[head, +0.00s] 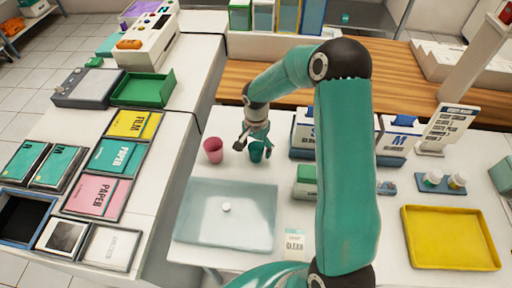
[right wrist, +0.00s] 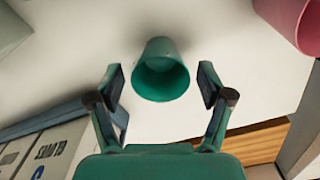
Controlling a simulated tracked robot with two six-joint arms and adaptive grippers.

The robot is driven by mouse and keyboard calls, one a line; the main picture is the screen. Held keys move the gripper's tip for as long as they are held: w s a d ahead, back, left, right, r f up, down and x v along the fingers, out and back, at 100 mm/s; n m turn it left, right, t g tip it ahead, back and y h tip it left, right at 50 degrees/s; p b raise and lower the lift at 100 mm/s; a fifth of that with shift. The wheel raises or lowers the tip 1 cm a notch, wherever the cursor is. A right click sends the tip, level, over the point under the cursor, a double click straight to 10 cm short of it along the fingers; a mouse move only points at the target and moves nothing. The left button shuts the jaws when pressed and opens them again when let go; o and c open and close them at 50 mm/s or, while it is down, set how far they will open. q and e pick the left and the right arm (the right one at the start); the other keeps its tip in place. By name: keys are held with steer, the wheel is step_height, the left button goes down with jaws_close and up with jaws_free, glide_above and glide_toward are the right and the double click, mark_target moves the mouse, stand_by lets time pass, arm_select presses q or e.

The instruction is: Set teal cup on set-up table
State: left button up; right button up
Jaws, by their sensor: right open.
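The teal cup (head: 256,151) stands on the white table (head: 232,170), just right of a pink cup (head: 213,150). My right gripper (head: 253,143) is at the teal cup. In the right wrist view the teal cup (right wrist: 161,70) lies between and a little beyond the two spread fingers of my right gripper (right wrist: 160,82), with gaps on both sides. The pink cup (right wrist: 297,22) shows at the upper right there. My left gripper is not in view.
A clear tray (head: 190,225) lies in front of the cups. Boxes (head: 304,135) stand to the right, with a yellow tray (head: 452,238) farther right. Labelled trays and a green bin (head: 143,88) fill the left counter. Bare table lies around the cups.

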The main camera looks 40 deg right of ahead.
step_height(320, 180, up, 11)
steer(key=p, duration=0.4)
steer(key=shift+r, duration=0.2)
step_height(320, 180, down, 13)
steer(key=b, duration=0.5)
steer(key=shift+b, duration=0.35)
step_height(320, 180, up, 3)
steer(key=shift+w+r+p, duration=0.1)
steer(key=shift+w+p, duration=0.05)
steer(key=shift+p, duration=0.95)
steer(key=shift+r, duration=0.45)
